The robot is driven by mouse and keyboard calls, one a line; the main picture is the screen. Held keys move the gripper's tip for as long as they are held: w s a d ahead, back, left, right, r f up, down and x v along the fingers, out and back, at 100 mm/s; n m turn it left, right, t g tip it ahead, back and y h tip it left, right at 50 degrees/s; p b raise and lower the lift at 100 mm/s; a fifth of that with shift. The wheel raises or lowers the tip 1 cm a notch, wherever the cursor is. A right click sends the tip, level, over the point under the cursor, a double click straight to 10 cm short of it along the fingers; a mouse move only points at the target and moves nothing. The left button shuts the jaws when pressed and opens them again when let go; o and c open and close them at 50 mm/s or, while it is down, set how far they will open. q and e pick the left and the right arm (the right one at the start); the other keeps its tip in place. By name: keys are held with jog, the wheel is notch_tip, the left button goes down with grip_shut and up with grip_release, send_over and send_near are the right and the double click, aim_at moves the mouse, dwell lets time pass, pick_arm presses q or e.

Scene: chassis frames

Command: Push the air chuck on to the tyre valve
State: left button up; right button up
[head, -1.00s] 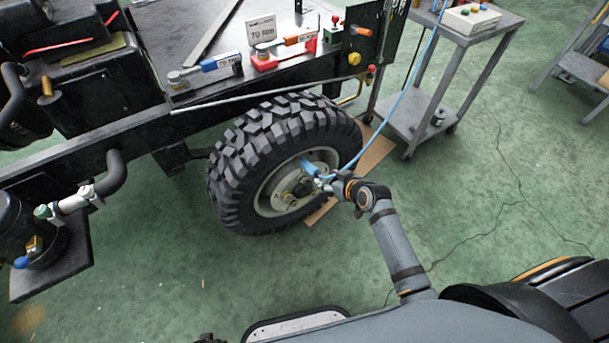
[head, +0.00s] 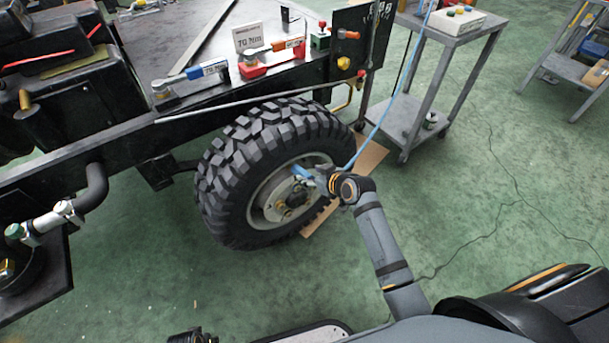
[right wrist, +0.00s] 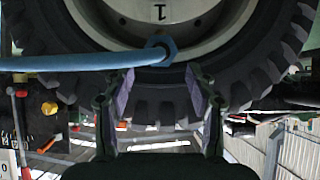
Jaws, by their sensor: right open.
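The tyre (head: 230,180) is a chunky black tread on a pale wheel rim (head: 268,212), on the vehicle's side. The blue air chuck (head: 301,172) is at the upper right of the wheel's face. In the right wrist view the chuck (right wrist: 161,48) is a blue ring-like head in front of the rim, with its blue hose (right wrist: 70,62) running left. My right gripper (right wrist: 161,80) is open, its fingers apart just short of the chuck. It also shows in the head view (head: 320,177). The tyre valve cannot be made out. A dark part at the bottom edge may be my left gripper (head: 192,337).
A grey trolley (head: 455,42) with a control box (head: 456,20) stands behind the wheel. A brown board (head: 368,160) lies on the floor near the tyre. The vehicle deck carries a blue-handled tool (head: 207,72) and a red one (head: 270,58).

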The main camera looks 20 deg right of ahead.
aim_at(304, 172)
jog(key=b+x, duration=0.2)
jog(key=x, duration=0.2)
pick_arm(q)
notch_tip(304, 172, up, 8)
jog(key=w+d, duration=0.2)
jog(key=shift+w+f, duration=0.25)
jog(key=shift+w, duration=0.1)
pick_arm(e)
jog(key=shift+w+a+f, duration=0.15)
jog(key=shift+w+f, duration=0.05)
jog(key=shift+w, duration=0.15)
grip_shut()
jog(key=shift+s+r, duration=0.15)
pick_arm(q)
jog(key=shift+r+p, duration=2.45)
jog(key=shift+r, duration=0.15)
pick_arm(e)
jog(key=shift+v, duration=2.3)
